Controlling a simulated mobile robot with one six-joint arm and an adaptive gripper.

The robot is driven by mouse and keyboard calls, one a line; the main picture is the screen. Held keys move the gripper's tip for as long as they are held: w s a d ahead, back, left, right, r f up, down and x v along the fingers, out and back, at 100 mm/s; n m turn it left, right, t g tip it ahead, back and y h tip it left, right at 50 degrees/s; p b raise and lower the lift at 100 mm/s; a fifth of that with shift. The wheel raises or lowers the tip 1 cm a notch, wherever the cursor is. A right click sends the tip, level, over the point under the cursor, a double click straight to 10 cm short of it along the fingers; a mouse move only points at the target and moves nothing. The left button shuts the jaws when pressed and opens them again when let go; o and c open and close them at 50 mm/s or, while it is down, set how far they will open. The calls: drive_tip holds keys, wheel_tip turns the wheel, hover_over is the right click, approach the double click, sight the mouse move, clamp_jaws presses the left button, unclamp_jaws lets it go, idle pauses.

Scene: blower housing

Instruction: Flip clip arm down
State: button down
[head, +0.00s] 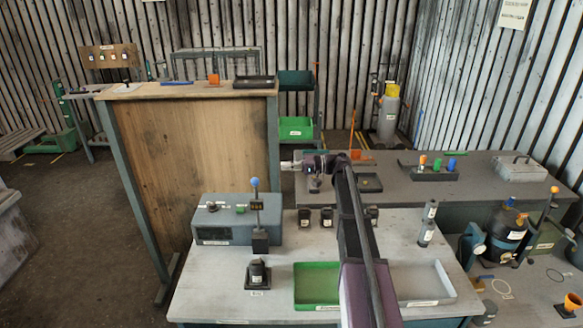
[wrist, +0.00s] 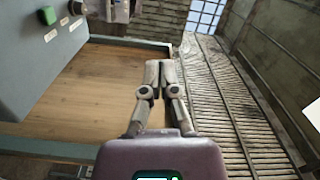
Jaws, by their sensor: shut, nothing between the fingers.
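My gripper (head: 286,165) reaches left above the back of the front workbench, close to the wooden panel's right edge. In the wrist view my gripper (wrist: 158,66) is shut, its fingers together with nothing between them. An upright arm with a blue ball tip (head: 255,183) rises from a black block in front of a grey-blue box (head: 209,221). It stands left of and below my gripper in the head view, apart from it. I cannot tell for certain whether this is the clip arm.
A tall wooden panel (head: 190,160) stands behind the box. The front bench holds a black fixture (head: 258,274), a green tray (head: 317,286), a grey tray (head: 425,284) and several dark cups. The back bench (head: 480,185) carries coloured handles and a grey case (head: 520,170).

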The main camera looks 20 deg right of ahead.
drive_tip(key=s+a, duration=0.1)
drive_tip(key=a, duration=0.7)
drive_tip(key=shift+s+a+f+b, duration=0.35)
drive_tip(key=shift+a+f+b, duration=0.05)
